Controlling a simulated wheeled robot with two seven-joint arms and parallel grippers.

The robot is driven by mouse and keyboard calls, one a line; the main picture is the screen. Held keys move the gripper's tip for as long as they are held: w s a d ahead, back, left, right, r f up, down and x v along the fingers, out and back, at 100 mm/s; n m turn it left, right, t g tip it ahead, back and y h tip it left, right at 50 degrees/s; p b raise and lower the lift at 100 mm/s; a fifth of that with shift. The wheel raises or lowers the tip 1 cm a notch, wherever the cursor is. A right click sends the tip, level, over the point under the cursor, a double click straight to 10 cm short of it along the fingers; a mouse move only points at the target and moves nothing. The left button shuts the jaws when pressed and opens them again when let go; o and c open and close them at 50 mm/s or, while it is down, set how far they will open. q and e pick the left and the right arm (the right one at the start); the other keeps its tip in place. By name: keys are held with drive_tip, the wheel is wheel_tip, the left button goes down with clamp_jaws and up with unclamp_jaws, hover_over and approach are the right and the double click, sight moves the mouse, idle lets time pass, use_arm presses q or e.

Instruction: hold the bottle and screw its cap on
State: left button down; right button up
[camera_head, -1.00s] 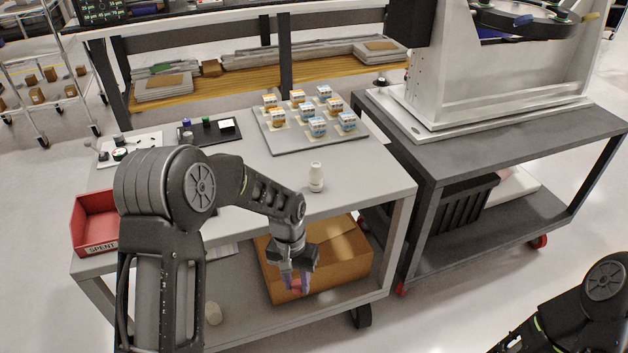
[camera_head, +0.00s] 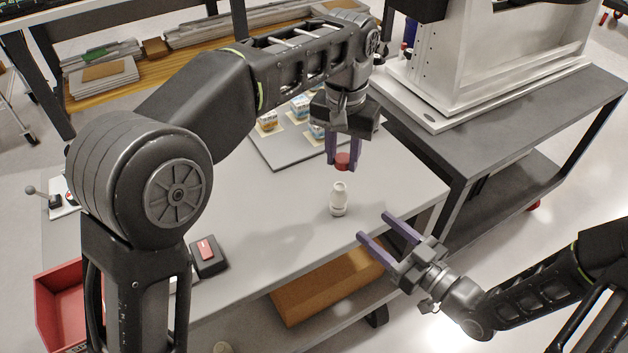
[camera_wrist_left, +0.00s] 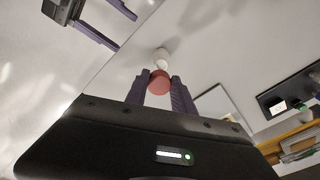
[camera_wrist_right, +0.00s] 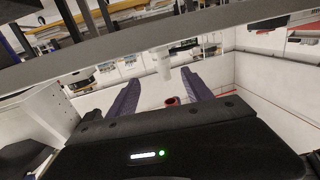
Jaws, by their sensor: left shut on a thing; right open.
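A white bottle (camera_head: 338,198) stands upright and uncapped on the grey table (camera_head: 270,225), near its right front edge. My left gripper (camera_head: 343,162) points down above the bottle and is shut on the red cap (camera_head: 342,160), with a gap between cap and bottle. The left wrist view also shows the cap (camera_wrist_left: 159,82) between the purple fingers, and the bottle (camera_wrist_left: 162,57) beyond it. My right gripper (camera_head: 374,226) is open and empty in front of the bottle, its fingers pointing at it and apart from it. The right wrist view shows the bottle (camera_wrist_right: 163,65) beyond its fingers.
A grey board (camera_head: 270,153) with several small boxes lies behind, partly hidden by my left arm. A red bin (camera_head: 62,310) and a black block with a red top (camera_head: 208,255) are at left. A dark cart (camera_head: 520,115) with a white machine stands at right.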

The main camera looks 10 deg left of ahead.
sight(345, 202)
drive_tip(key=shift+a+r, duration=0.25)
drive_tip(key=shift+r, duration=0.1)
drive_tip(key=x, duration=1.2)
drive_tip(key=shift+a+r, duration=0.1)
drive_tip(key=shift+c, duration=0.3)
clamp_jaws()
idle(1.0)
